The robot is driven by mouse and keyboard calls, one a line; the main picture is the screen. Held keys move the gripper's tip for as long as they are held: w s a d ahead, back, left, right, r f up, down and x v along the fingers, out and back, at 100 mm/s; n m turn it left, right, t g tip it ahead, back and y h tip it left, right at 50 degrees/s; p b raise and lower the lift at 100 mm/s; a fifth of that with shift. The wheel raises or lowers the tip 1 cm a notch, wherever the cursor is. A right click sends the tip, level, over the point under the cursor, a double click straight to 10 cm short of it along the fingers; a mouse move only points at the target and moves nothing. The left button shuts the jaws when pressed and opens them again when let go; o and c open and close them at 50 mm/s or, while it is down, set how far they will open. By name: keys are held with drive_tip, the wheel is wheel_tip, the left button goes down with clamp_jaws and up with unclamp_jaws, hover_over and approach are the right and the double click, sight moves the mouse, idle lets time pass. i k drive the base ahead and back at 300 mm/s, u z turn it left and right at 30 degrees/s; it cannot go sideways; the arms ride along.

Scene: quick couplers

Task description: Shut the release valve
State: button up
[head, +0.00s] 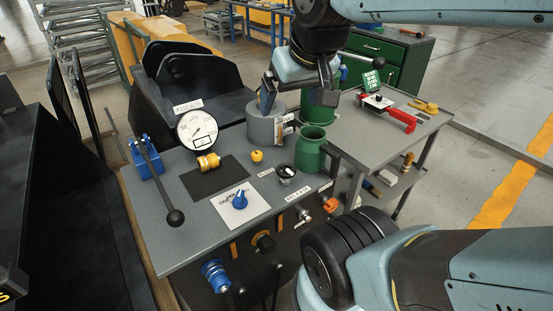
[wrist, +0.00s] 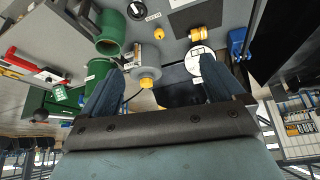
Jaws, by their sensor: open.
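A white label reading RELEASE (head: 298,196) is at the front right edge of the grey bench. A small orange-red knob (head: 331,204) is on the bench's front face just right of the label. A black round knob with a white mark (head: 286,172) is on the bench top behind the label; it also shows at the top of the wrist view (wrist: 136,10). I cannot tell for sure which one is the release valve, nor its setting. My gripper (head: 296,103) is open and empty, above the back of the bench near the grey cylinder (head: 262,130), apart from both knobs.
A blue knob (head: 239,200) sits on a white plate. A white gauge (head: 197,130), a long black-balled lever (head: 160,182) and yellow fittings (head: 208,161) are to the left. A side table (head: 364,140) carries a red-handled tool.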

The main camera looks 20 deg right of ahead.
sight(288, 174)
drive_tip(key=u, duration=1.05)
drive_tip(key=k, duration=1.65)
drive_tip(key=z, duration=0.7)
drive_tip(key=i, duration=1.05)
drive_tip(key=u, duration=0.05)
